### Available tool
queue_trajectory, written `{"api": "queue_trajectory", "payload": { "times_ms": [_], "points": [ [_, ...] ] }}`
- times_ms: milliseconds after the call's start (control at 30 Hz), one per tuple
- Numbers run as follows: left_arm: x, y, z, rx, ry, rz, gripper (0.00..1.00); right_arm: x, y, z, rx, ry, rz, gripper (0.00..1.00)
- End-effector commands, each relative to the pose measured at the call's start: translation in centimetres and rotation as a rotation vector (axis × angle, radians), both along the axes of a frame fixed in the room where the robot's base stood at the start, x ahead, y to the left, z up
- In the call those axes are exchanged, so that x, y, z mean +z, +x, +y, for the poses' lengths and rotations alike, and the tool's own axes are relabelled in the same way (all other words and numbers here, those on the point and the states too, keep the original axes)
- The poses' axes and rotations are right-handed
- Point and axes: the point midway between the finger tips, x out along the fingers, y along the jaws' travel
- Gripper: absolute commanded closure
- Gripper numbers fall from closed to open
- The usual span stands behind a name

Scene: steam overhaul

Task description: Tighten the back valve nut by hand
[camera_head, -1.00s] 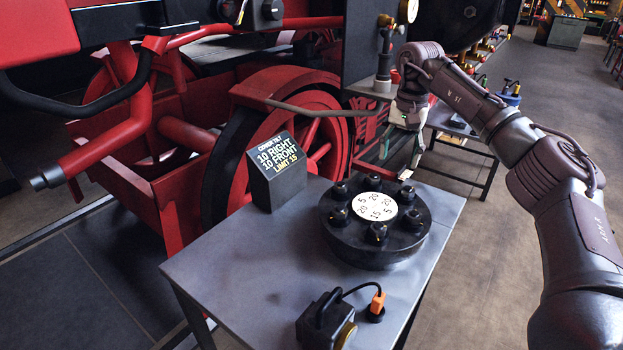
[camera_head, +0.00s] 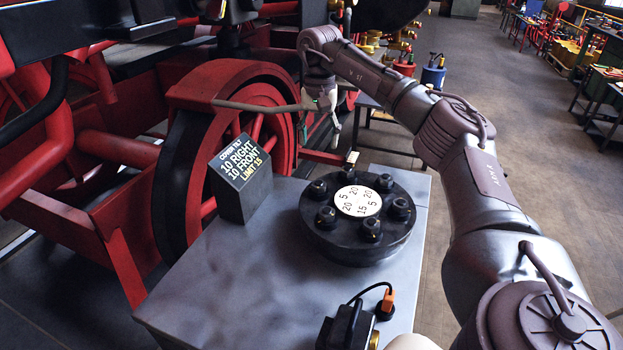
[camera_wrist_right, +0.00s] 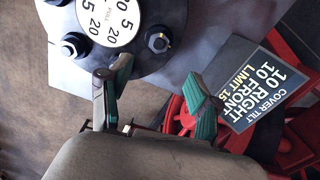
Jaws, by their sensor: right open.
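A round black valve cover (camera_head: 330,240) with several nuts around a white numbered dial (camera_head: 357,201) lies on a grey table. The nut at its back edge (camera_head: 346,173) stands upright on a stud. My right gripper (camera_head: 331,125) is behind and above the cover, apart from the nuts. In the right wrist view, its two green-padded fingers (camera_wrist_right: 157,97) are spread with nothing between them. A nut (camera_wrist_right: 158,40) shows beyond the fingers there, and another nut (camera_wrist_right: 73,45) is at its left. My left gripper is not in view.
A dark sign block (camera_head: 240,180) reading "10 RIGHT, 10 FRONT, LIMIT 15" stands left of the cover. A black device with an orange plug (camera_head: 388,300) is at the table's front. The red engine wheel (camera_head: 282,110) is close behind. Bare table (camera_head: 230,285) lies at front left.

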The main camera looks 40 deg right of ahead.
Motion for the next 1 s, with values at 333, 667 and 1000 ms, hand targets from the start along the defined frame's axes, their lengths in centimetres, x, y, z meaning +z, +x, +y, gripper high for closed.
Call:
{"api": "queue_trajectory", "payload": {
  "times_ms": [333,667,1000],
  "points": [
    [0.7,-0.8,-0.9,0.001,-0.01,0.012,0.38,-7.0,-0.2,0.0,0.0,-0.001,0.006,0.38],
    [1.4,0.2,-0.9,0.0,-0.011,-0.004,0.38,-11.9,-0.1,0.0,0.0,0.001,0.002,0.38],
    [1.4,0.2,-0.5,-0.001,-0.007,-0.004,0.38,-12.7,-0.1,0.0,0.0,0.001,0.001,0.38]
  ]
}}
